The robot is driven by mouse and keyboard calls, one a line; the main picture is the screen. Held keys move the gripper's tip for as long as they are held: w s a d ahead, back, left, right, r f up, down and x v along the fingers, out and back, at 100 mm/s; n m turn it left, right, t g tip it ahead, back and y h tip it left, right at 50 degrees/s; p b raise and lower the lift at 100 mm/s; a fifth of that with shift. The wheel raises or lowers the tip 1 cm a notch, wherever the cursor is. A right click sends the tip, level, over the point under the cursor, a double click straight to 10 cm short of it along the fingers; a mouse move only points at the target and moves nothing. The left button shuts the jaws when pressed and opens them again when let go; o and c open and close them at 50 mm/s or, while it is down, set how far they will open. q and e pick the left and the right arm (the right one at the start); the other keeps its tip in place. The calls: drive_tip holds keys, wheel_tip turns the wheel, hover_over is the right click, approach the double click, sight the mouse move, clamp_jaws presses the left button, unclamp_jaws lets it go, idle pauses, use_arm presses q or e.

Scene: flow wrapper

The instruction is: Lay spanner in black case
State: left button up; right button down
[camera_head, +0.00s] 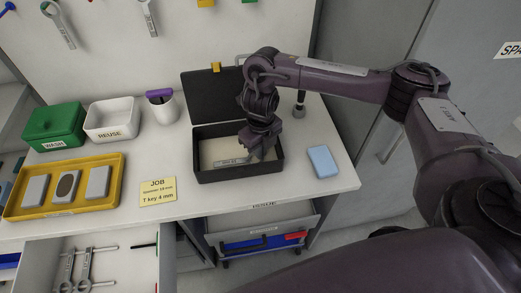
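The black case (239,177) stands open on the white bench, its lid (207,95) raised at the back. My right gripper (258,152) points down into the right part of the case. Its fingertips are dark and close to the case's pale floor; whether they are open or shut on something is unclear. A thin grey strip (230,162) shows on the case floor just left of the fingers; I cannot tell whether it is a spanner or a marking. Spanners (62,27) (149,19) hang on the back panel, and more lie in the open drawer (85,267). My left gripper is out of view.
A light blue block (322,161) lies right of the case. A JOB card (157,191), a yellow tray (111,163) with grey blocks, a green WASH box (55,125), a white REUSE bin (111,121) and a cup (163,107) stand left.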

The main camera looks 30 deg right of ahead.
drive_tip(key=shift+f, duration=0.1)
drive_tip(key=c, duration=1.6)
unclamp_jaws()
drive_tip(key=shift+r, duration=0.35)
drive_tip(key=shift+r+p, duration=1.4)
drive_tip(key=shift+r, duration=4.45)
